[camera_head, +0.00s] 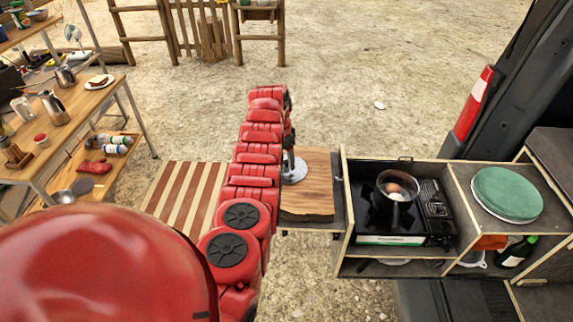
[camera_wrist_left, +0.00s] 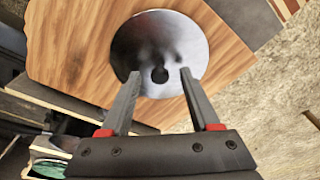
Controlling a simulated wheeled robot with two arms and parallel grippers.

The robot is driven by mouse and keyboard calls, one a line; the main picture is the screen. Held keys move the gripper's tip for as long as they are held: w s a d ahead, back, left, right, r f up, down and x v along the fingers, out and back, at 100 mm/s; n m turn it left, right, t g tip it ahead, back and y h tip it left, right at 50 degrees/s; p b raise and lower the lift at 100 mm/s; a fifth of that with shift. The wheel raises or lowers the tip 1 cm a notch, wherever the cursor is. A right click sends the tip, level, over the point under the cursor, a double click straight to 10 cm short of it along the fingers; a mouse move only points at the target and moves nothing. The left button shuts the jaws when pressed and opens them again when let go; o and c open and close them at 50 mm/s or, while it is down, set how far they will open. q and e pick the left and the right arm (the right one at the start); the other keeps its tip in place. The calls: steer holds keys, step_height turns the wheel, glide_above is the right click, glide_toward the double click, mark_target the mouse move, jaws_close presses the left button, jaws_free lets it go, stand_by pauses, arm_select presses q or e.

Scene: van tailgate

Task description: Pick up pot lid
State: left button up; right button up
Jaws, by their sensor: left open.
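The pot lid (camera_wrist_left: 185,40) is a round, shiny metal disc with a dark knob (camera_wrist_left: 159,75) near its middle. It lies on a wooden board (camera_head: 312,185). In the head view the lid (camera_head: 295,172) is partly hidden by my left arm. My left gripper (camera_wrist_left: 157,92) is open, its two fingers reaching over the near part of the lid, one on each side of the knob. Nothing is between the fingertips except the knob in line of sight; whether they touch the lid I cannot tell. My right gripper is out of view.
Right of the board, a wooden van unit holds a stove with a pot (camera_head: 396,193) containing eggs. A green round lid-like item (camera_head: 507,194) and a bottle (camera_head: 516,252) are further right. A cluttered shelf (camera_head: 75,125) stands left. Open gravel lies behind.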

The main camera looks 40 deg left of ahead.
arm_select(q)
steer(key=shift+w+f, duration=0.1)
steer(key=shift+f, duration=0.05)
jaws_close()
stand_by(0.5)
